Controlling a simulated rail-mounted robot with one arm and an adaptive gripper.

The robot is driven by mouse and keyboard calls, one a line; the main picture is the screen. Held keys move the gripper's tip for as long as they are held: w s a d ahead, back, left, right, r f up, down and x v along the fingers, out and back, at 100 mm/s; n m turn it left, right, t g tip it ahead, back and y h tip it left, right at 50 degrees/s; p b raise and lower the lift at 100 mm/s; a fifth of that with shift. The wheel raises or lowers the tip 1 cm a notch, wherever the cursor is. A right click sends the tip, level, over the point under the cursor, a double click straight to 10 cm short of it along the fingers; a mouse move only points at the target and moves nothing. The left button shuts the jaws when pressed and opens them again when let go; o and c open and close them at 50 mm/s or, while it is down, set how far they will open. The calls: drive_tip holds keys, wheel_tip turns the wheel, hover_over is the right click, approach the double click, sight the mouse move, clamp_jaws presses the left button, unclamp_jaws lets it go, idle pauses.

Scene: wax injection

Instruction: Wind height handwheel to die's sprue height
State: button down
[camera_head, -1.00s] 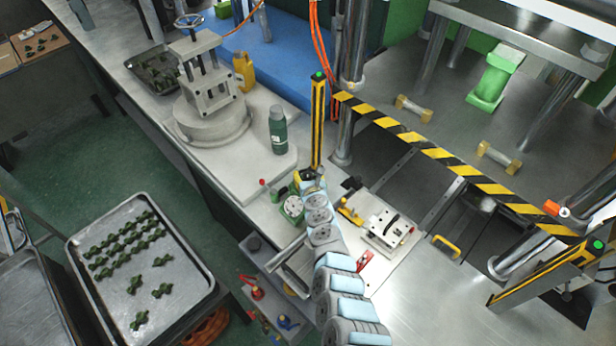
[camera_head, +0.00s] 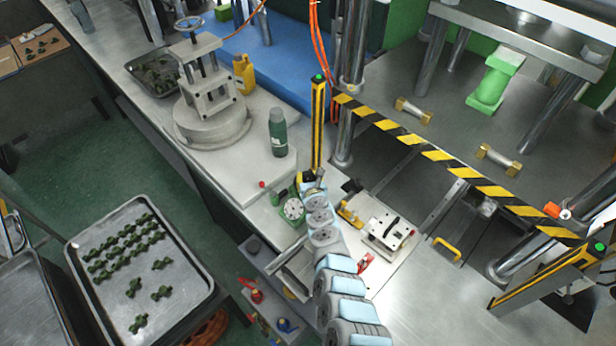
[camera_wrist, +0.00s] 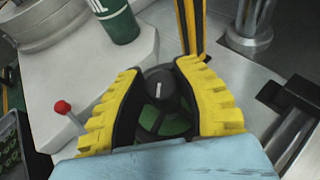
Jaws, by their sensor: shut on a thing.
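My gripper (camera_wrist: 158,74) has yellow ribbed fingers with black inner pads. Part of the wheel's rim is hidden by the fingers and my wrist. In the head view my gripper (camera_head: 312,182) is small beside the yellow-black post, and the wheel is hard to make out there. A metal die block (camera_head: 390,236) with a dark handle lies on the plate to the right. Its sprue cannot be made out.
A white-faced green gauge (camera_head: 293,209) stands just left of my wrist. A red-knobbed lever (camera_wrist: 62,107) and a green bottle (camera_head: 278,132) are nearby. The yellow-black post (camera_head: 318,125) rises close behind my gripper. A striped bar (camera_head: 450,163) crosses the press front.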

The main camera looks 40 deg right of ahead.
drive_tip(key=shift+f+n+y, duration=0.15)
drive_tip(key=shift+n+y, duration=0.15)
drive_tip(key=shift+y, duration=0.1)
drive_tip(key=n+y+b, duration=0.2)
drive_tip(key=n+t+y+b, duration=0.1)
drive_tip(key=y+b, duration=0.1)
drive_tip(key=b, duration=0.1)
drive_tip(key=shift+d+f+n+t, duration=0.2)
drive_tip(key=shift+n+t, duration=0.1)
drive_tip(key=shift+n, duration=0.1)
drive_tip(key=n+y+b, duration=0.3)
drive_tip(key=y+b, duration=0.1)
drive_tip(key=b, duration=0.3)
drive_tip(key=shift+a+r+n, duration=0.1)
drive_tip(key=shift+r+n, duration=0.05)
drive_tip(key=shift+n, duration=0.15)
drive_tip(key=shift+n+y+b, duration=0.3)
drive_tip(key=shift+y+b, duration=0.2)
drive_tip(key=shift+b, duration=0.2)
drive_tip(key=shift+r+n+y+b, duration=0.25)
drive_tip(key=shift+n+y+b, duration=0.3)
drive_tip(key=shift+b, duration=0.65)
drive_tip(key=c, duration=0.7)
unclamp_jaws()
drive_tip(key=shift+s, duration=0.1)
